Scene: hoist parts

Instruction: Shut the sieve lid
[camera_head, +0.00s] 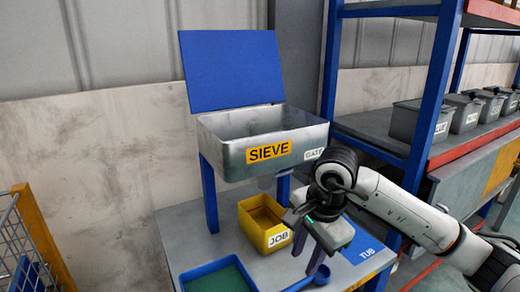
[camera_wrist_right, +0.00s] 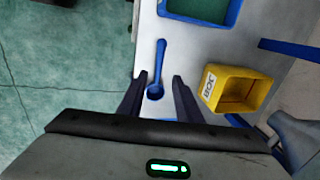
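The sieve (camera_head: 225,157) is a grey metal box, marked SIEVE, standing on blue legs over the table. Its blue lid (camera_head: 232,70) stands open, tilted up at the back edge, and the box top is uncovered. My right gripper (camera_head: 305,262) is low in front of the sieve, to the right of the yellow JOB bin. In the right wrist view its two fingers (camera_wrist_right: 159,78) are apart, with a blue scoop (camera_wrist_right: 160,56) seen between them; I cannot tell how far below it lies. My left gripper is not in view.
The yellow JOB bin (camera_head: 247,228) sits under the sieve. A blue tray with a green inside (camera_head: 185,284) is at the table front. A blue TUB mark (camera_head: 370,252) lies at right. A blue rack post (camera_head: 432,105) and grey bins (camera_head: 405,122) stand at right.

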